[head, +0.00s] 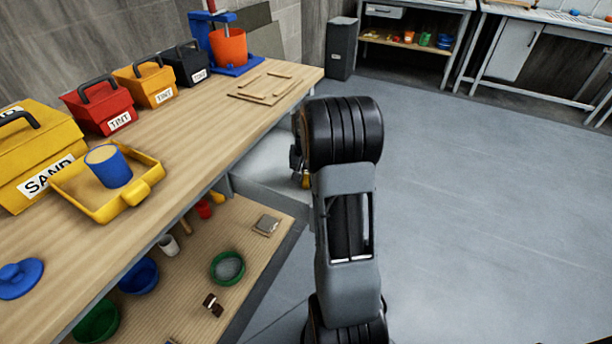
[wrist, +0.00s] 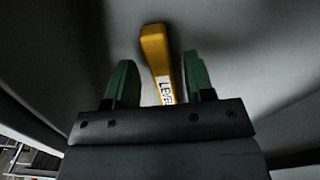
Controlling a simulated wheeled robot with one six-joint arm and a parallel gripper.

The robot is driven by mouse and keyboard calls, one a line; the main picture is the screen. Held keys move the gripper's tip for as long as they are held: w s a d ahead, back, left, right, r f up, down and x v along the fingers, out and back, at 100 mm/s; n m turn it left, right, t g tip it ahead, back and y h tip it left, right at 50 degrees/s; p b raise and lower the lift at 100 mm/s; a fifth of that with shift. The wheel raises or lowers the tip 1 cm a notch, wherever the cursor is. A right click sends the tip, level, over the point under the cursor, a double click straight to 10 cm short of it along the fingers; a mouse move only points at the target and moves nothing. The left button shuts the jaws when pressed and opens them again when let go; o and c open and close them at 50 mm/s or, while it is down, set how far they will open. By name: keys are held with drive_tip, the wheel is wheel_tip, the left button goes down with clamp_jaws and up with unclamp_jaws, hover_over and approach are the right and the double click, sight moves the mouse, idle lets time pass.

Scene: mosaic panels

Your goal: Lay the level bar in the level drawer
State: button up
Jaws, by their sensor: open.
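The level bar (wrist: 157,62) is yellow with a white "LEVEL" label. In the wrist view it lies between the two green fingers of my gripper (wrist: 160,82), with a gap on each side. The grey surface around it looks like the inside of the level drawer (wrist: 245,45). In the head view the grey drawer (head: 258,160) is pulled out from under the bench. My gripper (head: 299,165) is over its right end, mostly hidden behind my arm. A small yellow bit of the bar (head: 306,181) shows there. My gripper is open.
The wooden bench (head: 190,140) carries yellow, red, orange and black boxes, a yellow tray (head: 100,205) with a blue cup, and a blue stand with an orange bucket (head: 229,47). A lower shelf (head: 205,285) holds bowls and small items. The floor at right is clear.

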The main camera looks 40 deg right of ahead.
wheel_tip(320, 180, up, 11)
drive_tip(key=p, duration=0.2)
drive_tip(key=s+a+n+t, duration=0.1)
drive_tip(key=s+a+n, duration=0.2)
drive_tip(key=s+a, duration=0.4)
drive_tip(key=s+a+r+n+t, duration=0.1)
drive_tip(key=s+a+n, duration=0.3)
drive_tip(key=s+a, duration=0.4)
drive_tip(key=a+t, duration=0.1)
drive_tip(key=a, duration=0.4)
drive_tip(key=shift+s+a+n, duration=0.15)
drive_tip(key=shift+s+n, duration=0.1)
drive_tip(key=shift+n, duration=0.05)
